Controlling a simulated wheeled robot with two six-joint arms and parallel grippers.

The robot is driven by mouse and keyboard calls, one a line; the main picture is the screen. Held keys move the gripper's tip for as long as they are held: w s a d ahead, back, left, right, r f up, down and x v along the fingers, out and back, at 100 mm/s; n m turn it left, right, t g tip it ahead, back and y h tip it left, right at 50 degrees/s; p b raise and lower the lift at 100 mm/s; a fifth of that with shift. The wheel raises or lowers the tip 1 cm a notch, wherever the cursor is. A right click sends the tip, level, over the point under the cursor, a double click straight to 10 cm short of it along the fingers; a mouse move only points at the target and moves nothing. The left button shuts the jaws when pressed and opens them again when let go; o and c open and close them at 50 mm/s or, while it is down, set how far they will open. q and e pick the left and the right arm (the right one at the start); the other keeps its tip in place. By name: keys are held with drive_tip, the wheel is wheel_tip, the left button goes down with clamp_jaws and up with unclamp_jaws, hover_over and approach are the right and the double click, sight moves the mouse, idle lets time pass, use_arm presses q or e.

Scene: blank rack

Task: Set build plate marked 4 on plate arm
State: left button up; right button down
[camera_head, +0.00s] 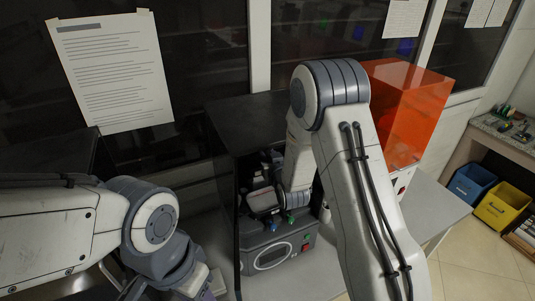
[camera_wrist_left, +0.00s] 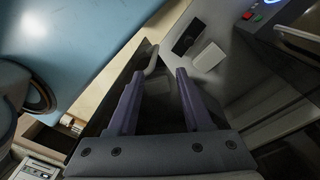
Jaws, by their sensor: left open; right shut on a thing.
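My right arm reaches into a dark open-fronted cabinet, and its gripper (camera_head: 274,212) is shut on a small pale plate-like piece (camera_head: 262,198), which looks like the build plate. No number can be read on it. The arm and wrist hide much of the gripper and the cabinet's inside, so I cannot make out the plate arm or whether the plate touches it. My left gripper is low in the head view, mostly cut off. In the left wrist view its purple fingers (camera_wrist_left: 160,76) are apart and empty.
A grey machine base (camera_head: 275,254) with an oval panel and a red button sits below the plate. An orange transparent cover (camera_head: 418,103) stands right of the cabinet (camera_head: 240,120). Blue (camera_head: 470,184) and yellow (camera_head: 502,205) bins are far right.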

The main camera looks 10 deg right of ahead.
drive_tip(key=shift+f+b, duration=0.3)
drive_tip(key=shift+b, duration=0.1)
drive_tip(key=c, duration=0.6)
unclamp_jaws()
drive_tip(key=shift+f, duration=0.1)
drive_tip(key=shift+s, duration=0.35)
drive_tip(key=s+r+p, duration=0.2)
drive_tip(key=s+p, duration=0.7)
drive_tip(key=shift+s+d, duration=0.15)
drive_tip(key=shift+s, duration=0.1)
drive_tip(key=shift+s+d, duration=0.1)
